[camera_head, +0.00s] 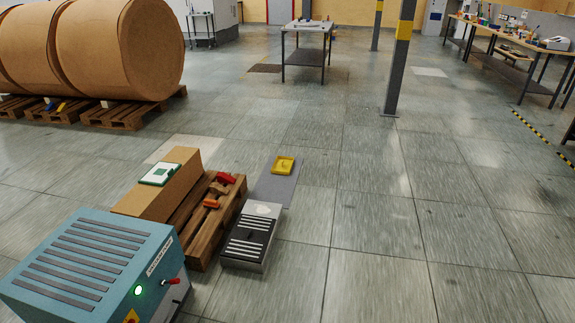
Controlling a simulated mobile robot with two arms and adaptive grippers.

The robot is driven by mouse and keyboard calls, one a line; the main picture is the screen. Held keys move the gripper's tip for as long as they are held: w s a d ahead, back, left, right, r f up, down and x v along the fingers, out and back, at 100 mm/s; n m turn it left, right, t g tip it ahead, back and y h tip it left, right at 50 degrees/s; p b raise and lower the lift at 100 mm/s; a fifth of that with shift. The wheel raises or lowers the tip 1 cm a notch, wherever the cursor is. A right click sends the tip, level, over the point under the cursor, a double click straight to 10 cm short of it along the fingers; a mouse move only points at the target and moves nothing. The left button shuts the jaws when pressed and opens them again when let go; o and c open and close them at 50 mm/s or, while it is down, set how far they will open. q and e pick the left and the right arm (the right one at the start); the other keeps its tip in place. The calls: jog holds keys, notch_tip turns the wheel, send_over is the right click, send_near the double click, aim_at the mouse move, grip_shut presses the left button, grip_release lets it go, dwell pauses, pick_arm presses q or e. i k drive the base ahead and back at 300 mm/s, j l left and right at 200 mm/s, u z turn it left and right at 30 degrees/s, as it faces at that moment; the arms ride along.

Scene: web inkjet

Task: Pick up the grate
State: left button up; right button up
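A low grey box-shaped unit (249,238) sits on the floor near the lower middle, beside a wooden pallet. Its top has a dark panel with several pale parallel bars, the most grate-like thing in view; I cannot tell for certain that it is the grate. A pale patch lies at its far end. Neither of my grippers is in view.
A teal slotted machine (92,262) stands at lower left, near a cardboard box (143,196) and the pallet (232,208) with red and orange items. A yellow tray (284,165) lies on a grey mat (275,187). A post (397,70) stands behind.

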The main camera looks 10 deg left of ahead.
aim_at(248, 241)
jog(key=i+z, duration=0.2)
jog(key=i, duration=0.65)
jog(key=i+j+z, duration=0.2)
jog(key=i, duration=0.6)
jog(key=i+z, duration=0.2)
jog(key=i, duration=1.5)
jog(key=i+l+u, duration=0.1)
jog(key=u, duration=1.6)
jog(key=i+l, duration=0.05)
